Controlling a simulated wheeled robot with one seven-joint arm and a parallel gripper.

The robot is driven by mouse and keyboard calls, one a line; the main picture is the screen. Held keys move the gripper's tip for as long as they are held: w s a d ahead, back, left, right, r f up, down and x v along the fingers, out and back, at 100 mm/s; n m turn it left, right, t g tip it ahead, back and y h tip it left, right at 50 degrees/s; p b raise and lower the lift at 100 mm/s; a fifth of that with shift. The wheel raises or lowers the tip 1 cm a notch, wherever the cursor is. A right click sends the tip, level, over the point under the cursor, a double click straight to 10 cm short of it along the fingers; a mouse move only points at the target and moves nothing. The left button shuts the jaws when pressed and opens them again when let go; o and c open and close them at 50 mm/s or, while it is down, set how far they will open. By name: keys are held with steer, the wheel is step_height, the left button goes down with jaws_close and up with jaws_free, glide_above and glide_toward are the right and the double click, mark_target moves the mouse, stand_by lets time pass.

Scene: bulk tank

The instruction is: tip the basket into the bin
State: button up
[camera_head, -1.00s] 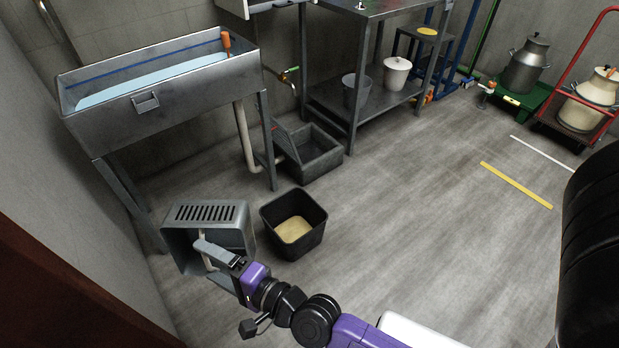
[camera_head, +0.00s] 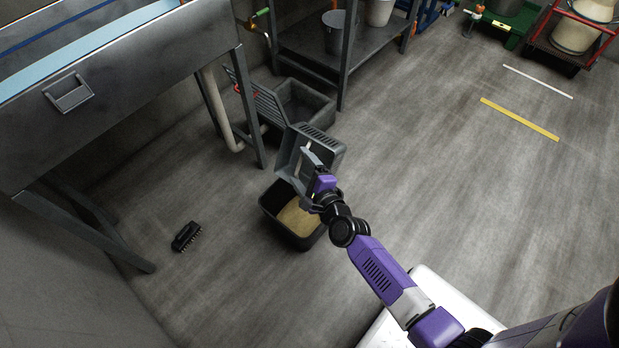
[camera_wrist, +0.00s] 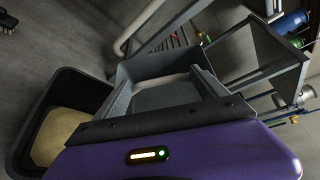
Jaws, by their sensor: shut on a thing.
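The basket (camera_head: 323,149) is grey with slotted sides. It is tilted, above the far edge of the bin in the head view. My gripper (camera_head: 309,167) is shut on it. In the wrist view the basket (camera_wrist: 152,75) fills the middle, with its open side partly toward the camera. The bin (camera_head: 270,212) is a black, square, open-topped tub on the floor with a pale tan layer inside. It also shows at the left of the wrist view (camera_wrist: 22,125). The basket hides part of the bin's far side; whether they touch is unclear.
A grey floor basin (camera_head: 305,105) with a slatted grate (camera_head: 258,98) stands behind the basket. A steel sink (camera_head: 130,80) on legs is at the left. A black brush (camera_head: 186,236) lies on the floor left of the bin.

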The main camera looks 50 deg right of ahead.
mark_target(309, 170)
steer(key=shift+m+g+h, duration=0.4)
steer(key=shift+m, duration=0.3)
steer(key=d+f, duration=0.1)
steer(key=f, duration=0.1)
steer(key=d+f, duration=0.1)
steer(key=d, duration=0.1)
steer(key=shift+s+f+b, duration=0.1)
steer(key=shift+f+b, duration=0.25)
steer(key=shift+b, duration=0.05)
steer(key=shift+d+r+m+y+p, duration=0.3)
steer(key=shift+d+m+y+p, duration=0.3)
steer(key=shift+d+m+p, duration=0.2)
steer(key=shift+d+m+g+y+p, duration=0.5)
steer(key=shift+d+m+y+p, duration=0.35)
steer(key=shift+d+m, duration=0.3)
steer(key=shift+d+f+m+y+p, duration=0.4)
steer(key=shift+m+y+p, duration=0.15)
steer(key=shift+m+y, duration=0.3)
steer(key=shift+d+f+m+y, duration=0.3)
steer(key=shift+f+m+y, duration=0.25)
steer(key=shift+m+y, duration=0.2)
steer(key=shift+p, duration=0.3)
